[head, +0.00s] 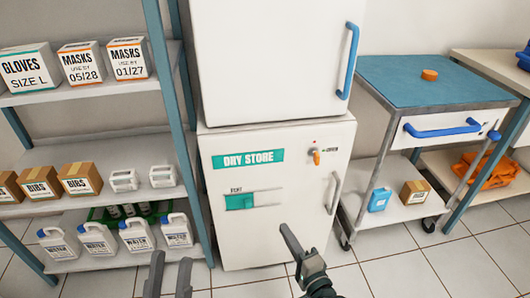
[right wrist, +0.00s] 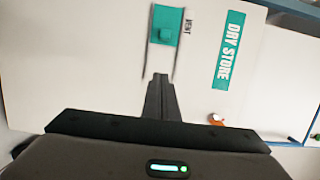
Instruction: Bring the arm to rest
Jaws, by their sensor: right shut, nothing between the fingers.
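My right gripper (head: 284,230) is in front of the lower part of the white dry store cabinet (head: 285,240), apart from its handle (head: 334,192). Its fingers are together and empty. In the right wrist view the shut fingers (right wrist: 158,80) point toward the teal vent slider (right wrist: 166,25); whether they touch the door is hard to tell. In the head view the vent slider (head: 240,202) sits at the left part of its slot. My left gripper (head: 170,262) is at the bottom edge, its two fingers apart with nothing between them.
A shelf rack (head: 95,206) with boxes and water jugs stands at the left. A cart (head: 420,70) with a blue top and an orange puck (head: 430,75) stands at the right. An orange knob (head: 316,157) is on the cabinet door. The floor in front is clear.

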